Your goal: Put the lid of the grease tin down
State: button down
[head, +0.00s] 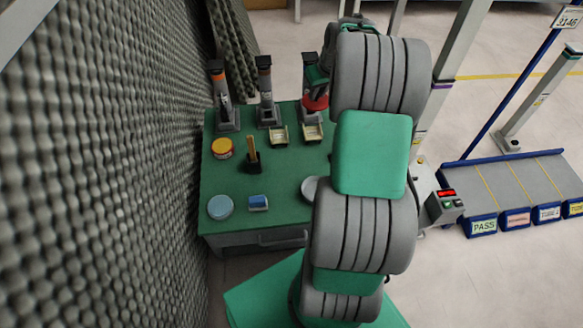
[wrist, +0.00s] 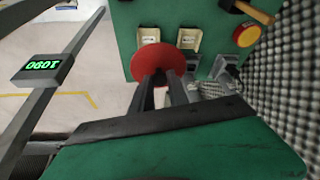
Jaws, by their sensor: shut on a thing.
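The red round lid (wrist: 159,58) is held in my gripper (wrist: 161,84), whose two fingers are shut on it. The open grease tin (head: 222,148), red-sided with a yellow top, stands at the table's left. It also shows at the upper right of the wrist view (wrist: 246,35), apart from the lid.
On the green table (head: 285,165) are two cream trays (head: 278,135), a wooden-handled brush (head: 253,157), a blue block (head: 258,203) and a blue round tin (head: 220,207). A foam wall (head: 90,180) borders the left. The table's middle has free room.

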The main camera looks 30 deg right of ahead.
jog(key=s+a+f+n+g+y, duration=0.1)
jog(key=s+a+f+n+y, duration=0.1)
jog(key=s+a+f+n, duration=0.5)
jog(key=s+a+f+n+y, duration=0.2)
jog(key=s+a+f+n, duration=0.15)
jog(key=s+a, duration=0.65)
jog(key=w+d+f+n+b, duration=0.1)
jog(key=w+d+f, duration=0.1)
jog(key=w+f, duration=0.1)
jog(key=w+d+f+n+g+b, duration=0.1)
jog(key=w+f+n+b, duration=0.1)
jog(key=w+f, duration=0.1)
jog(key=w+d+f+n+g+b, duration=0.1)
jog(key=w+d+f, duration=0.1)
jog(key=w, duration=0.3)
jog(key=shift+w+d+f+n+y, duration=0.15)
jog(key=shift+d+f, duration=0.05)
jog(key=shift+f, duration=0.25)
jog(key=shift+w+d+f+n+y, duration=0.1)
jog(key=shift+w+d+f+y, duration=0.05)
jog(key=shift+f, duration=0.3)
jog(key=shift+w+f+b, duration=0.2)
jog(key=shift+b, duration=0.1)
jog(key=shift+w+d+f+b, duration=0.15)
jog(key=shift+f+b, duration=0.15)
jog(key=shift+f, duration=0.55)
jog(key=shift+w+f+b, duration=0.1)
jog(key=shift+f+b, duration=0.15)
jog(key=shift+f, duration=0.6)
